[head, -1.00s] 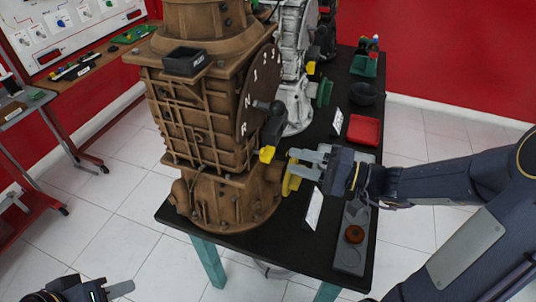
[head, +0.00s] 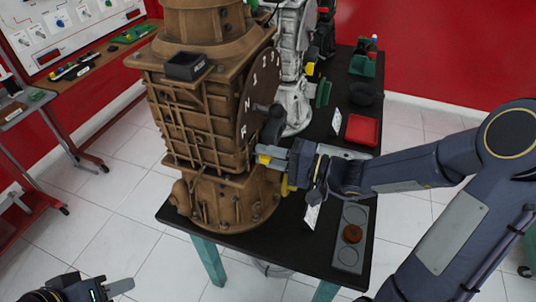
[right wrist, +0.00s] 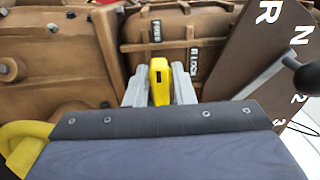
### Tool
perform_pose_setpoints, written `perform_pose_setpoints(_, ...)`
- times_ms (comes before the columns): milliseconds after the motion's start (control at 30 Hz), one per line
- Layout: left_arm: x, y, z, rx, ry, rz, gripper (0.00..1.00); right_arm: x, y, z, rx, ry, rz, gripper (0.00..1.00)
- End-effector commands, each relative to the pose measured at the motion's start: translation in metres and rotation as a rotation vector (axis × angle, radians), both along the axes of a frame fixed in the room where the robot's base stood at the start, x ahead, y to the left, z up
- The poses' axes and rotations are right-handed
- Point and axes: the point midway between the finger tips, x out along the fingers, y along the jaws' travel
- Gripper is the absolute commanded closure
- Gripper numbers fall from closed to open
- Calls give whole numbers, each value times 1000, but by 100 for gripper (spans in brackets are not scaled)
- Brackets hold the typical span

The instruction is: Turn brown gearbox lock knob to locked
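The brown gearbox (head: 205,125) stands upright on the dark table. Its yellow lock knob (head: 264,159) sticks out on the right side, low on the casing. In the right wrist view the knob (right wrist: 160,82) lies between the two grey fingers of my right gripper (right wrist: 160,92), close to both; I cannot tell whether they press on it. FREE (right wrist: 157,31) and LOCK (right wrist: 193,62) labels show beyond it. In the head view my right gripper (head: 276,157) is at the knob. My left gripper (head: 119,287) is low at the left, away from the gearbox, with one finger clearly visible.
A gear dial with a dark lever (right wrist: 307,76) is beside my right gripper. A yellow part (right wrist: 25,150) sits below the knob. The table (head: 305,256) holds a grey tray (head: 349,257), a red tray (head: 363,130) and a silver gearbox (head: 292,85) behind.

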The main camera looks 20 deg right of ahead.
Motion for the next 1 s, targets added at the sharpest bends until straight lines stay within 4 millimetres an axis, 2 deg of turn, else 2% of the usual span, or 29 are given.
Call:
perform_pose_setpoints(33,0,0,0,0,0,0,64,0,0,0,0,0,0,85)
perform_pose_setpoints(167,0,0,0,0,0,0,64,0,0,0,0,0,0,100)
perform_pose_setpoints(567,0,0,-1,0,0,0,64,0,0,0,30,45,0,100)
perform_pose_setpoints(1000,0,0,-2,0,0,0,64,-1,0,0,220,327,1,100)
